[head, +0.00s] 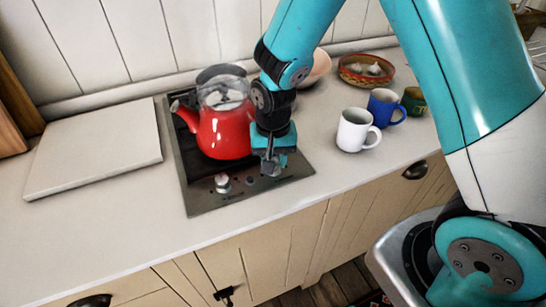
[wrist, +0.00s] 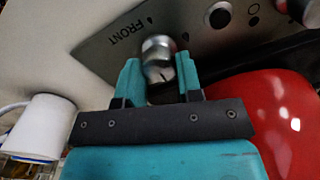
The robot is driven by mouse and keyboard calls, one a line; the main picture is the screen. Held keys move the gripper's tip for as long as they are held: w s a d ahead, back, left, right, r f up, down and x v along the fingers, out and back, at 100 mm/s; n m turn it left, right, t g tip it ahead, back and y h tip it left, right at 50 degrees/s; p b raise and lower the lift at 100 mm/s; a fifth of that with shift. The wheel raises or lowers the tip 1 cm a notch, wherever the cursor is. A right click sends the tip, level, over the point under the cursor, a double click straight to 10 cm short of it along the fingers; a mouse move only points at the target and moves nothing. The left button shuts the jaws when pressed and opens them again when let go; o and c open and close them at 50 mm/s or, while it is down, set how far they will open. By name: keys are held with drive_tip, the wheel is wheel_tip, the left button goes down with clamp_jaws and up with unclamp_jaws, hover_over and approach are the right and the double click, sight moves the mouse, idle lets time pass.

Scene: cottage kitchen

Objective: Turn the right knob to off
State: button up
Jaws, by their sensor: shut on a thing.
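The right knob (wrist: 157,46) is silver and sits on the dark hob panel, beside the FRONT marking. In the wrist view my gripper (wrist: 159,66) has one teal finger on each side of the knob and is shut on it. A dark line shows on the knob's side; its exact setting is unclear. In the head view my gripper (head: 270,167) reaches down to the front right of the hob (head: 205,203) and hides this knob. The left knob (head: 222,183) is silver and stands free to the left.
A red kettle (head: 223,135) stands on the hob close to my gripper's left. A white mug (head: 353,131), a blue mug (head: 384,107), a green mug (head: 414,101) and a patterned bowl (head: 366,69) stand to the right. A pale board (head: 95,150) lies left.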

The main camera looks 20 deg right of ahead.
idle(0.3)
drive_tip(key=o, duration=0.6)
drive_tip(key=shift+o, duration=0.2)
drive_tip(key=shift+r, duration=0.1)
wheel_tip(320, 180, up, 17)
drive_tip(key=b, duration=0.1)
drive_tip(key=shift+r, duration=0.15)
drive_tip(key=s+a+r+n+y, duration=0.1)
drive_tip(key=s+a+n+y, duration=0.1)
drive_tip(key=s+n, duration=0.3)
drive_tip(key=s+a+r+n+y, duration=0.2)
drive_tip(key=s+n, duration=0.4)
drive_tip(key=s, duration=0.8)
drive_tip(key=shift+s+a, duration=0.2)
drive_tip(key=shift+a, duration=0.1)
